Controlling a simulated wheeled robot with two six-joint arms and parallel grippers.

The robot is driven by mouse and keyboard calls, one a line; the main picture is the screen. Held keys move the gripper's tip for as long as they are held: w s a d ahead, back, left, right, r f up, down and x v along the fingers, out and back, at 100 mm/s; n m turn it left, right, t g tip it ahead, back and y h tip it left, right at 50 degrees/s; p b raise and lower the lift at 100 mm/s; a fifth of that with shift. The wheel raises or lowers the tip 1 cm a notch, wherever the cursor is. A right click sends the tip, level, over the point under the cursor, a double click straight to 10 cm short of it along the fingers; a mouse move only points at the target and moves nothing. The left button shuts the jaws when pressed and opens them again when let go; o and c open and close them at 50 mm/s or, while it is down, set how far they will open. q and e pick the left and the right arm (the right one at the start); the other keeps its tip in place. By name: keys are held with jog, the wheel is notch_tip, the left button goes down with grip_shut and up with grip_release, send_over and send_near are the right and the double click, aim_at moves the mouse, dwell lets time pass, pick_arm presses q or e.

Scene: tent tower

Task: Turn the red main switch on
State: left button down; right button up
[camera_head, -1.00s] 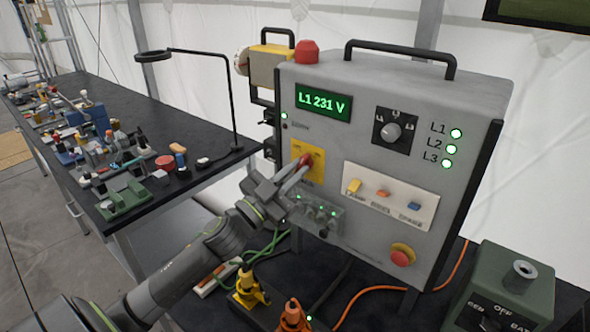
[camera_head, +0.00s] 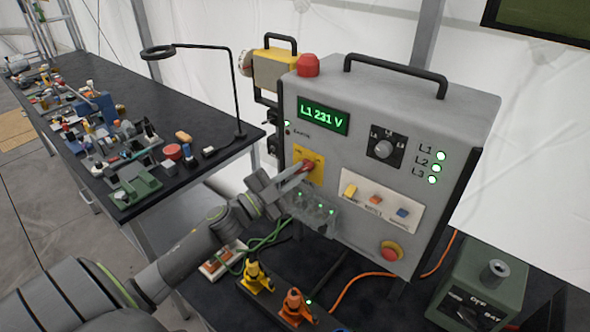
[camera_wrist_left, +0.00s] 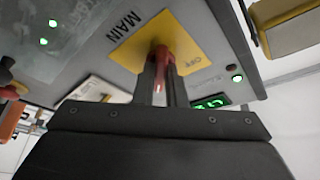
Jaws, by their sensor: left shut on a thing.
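The red main switch (camera_wrist_left: 160,58) sits on a yellow plate (camera_wrist_left: 190,50) marked MAIN and OFF in the left wrist view. In the head view the yellow plate (camera_head: 317,160) is on the left of the grey panel's (camera_head: 350,150) front, with the red switch (camera_head: 308,166) partly covered by my fingers. My left gripper (camera_head: 303,172) is shut on the red switch, one finger on each side of it in the left wrist view (camera_wrist_left: 161,75). The display (camera_head: 322,116) reads L1 231 V and the L1, L2 and L3 lamps (camera_head: 437,168) glow green. My right gripper is not in view.
A black rotary knob (camera_head: 384,149), a row of small coloured switches (camera_head: 376,200) and a red button (camera_head: 390,252) share the panel. Yellow (camera_head: 256,277) and orange (camera_head: 294,308) plugs stand below. A green box (camera_head: 478,285) is at right, a cluttered bench (camera_head: 190,105) at left.

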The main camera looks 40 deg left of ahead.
aim_at(299, 172)
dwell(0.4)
pick_arm(q)
jog(key=c, duration=1.5)
grip_release()
jog(key=b+v, duration=0.3)
jog(key=shift+f, duration=0.2)
jog(key=shift+s+a+r, duration=0.1)
jog(key=shift+s, duration=0.15)
jog(key=p+v, duration=0.1)
jog(key=v, duration=1.3)
jog(key=shift+r+p, duration=0.15)
jog(key=shift+p, duration=0.2)
